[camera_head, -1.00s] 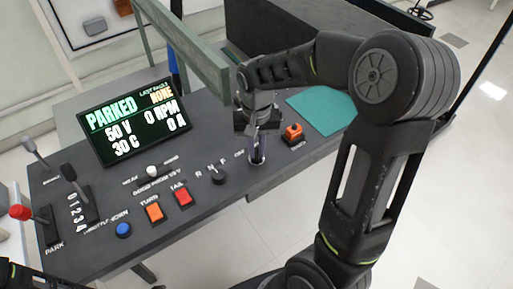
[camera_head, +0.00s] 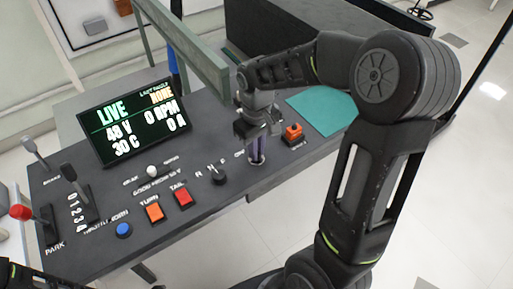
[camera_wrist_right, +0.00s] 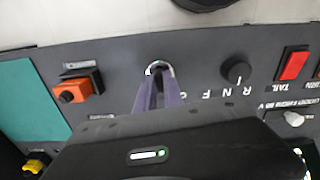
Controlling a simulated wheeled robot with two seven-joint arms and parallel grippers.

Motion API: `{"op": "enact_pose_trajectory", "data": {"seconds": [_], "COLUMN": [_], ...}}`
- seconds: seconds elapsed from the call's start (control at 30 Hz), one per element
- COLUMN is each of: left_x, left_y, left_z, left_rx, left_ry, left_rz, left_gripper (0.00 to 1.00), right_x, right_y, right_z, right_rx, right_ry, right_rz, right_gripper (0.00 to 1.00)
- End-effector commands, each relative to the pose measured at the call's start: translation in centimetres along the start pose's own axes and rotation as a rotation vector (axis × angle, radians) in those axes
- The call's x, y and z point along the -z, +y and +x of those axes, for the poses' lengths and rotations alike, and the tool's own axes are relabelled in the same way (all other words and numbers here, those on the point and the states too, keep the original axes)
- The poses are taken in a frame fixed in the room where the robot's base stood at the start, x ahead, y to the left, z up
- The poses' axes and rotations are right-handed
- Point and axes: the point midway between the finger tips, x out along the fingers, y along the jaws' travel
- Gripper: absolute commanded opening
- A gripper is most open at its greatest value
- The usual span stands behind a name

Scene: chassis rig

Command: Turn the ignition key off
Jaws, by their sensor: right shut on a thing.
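The ignition switch (camera_head: 257,161) shows as a bright metal ring in the dark console, right of the R-N-F knob. My right gripper (camera_head: 257,153) points down onto it from above. In the right wrist view the ring (camera_wrist_right: 159,67) sits at the tips of the closed purple-grey fingers (camera_wrist_right: 158,84). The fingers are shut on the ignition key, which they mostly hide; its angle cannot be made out. The display (camera_head: 132,122) reads LIVE, 48 V, 0 RPM, 30 C, 0 A. Only a dark part of my left arm shows at the bottom left corner; its fingers are out of view.
An orange-red switch (camera_head: 293,132) stands close right of the ignition, with a teal mat (camera_head: 325,110) beyond. The R-N-F knob (camera_head: 219,177), red button (camera_head: 183,197), orange button (camera_head: 154,212) and blue button (camera_head: 123,230) lie to the left. A green-grey bar (camera_head: 185,55) crosses above the console.

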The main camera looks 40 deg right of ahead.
Motion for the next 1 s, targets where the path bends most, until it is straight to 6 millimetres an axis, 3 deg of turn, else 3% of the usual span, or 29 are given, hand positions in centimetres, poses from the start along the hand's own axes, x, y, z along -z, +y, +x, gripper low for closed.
{"op": "enact_pose_trajectory", "data": {"seconds": [0.5,1.0], "left_x": [0.0,0.0], "left_y": [0.09,0.1], "left_z": [-0.23,-0.24], "left_rx": [0.0,0.0], "left_ry": [0.0,0.0], "left_rz": [0.0,0.0], "left_gripper": [0.0,0.0], "right_x": [0.05,0.07], "right_y": [0.05,0.04], "right_z": [-0.07,-0.07], "right_rx": [-0.001,-0.002], "right_ry": [0.002,0.002], "right_rz": [-0.355,-0.403], "right_gripper": [0.0,0.0]}}
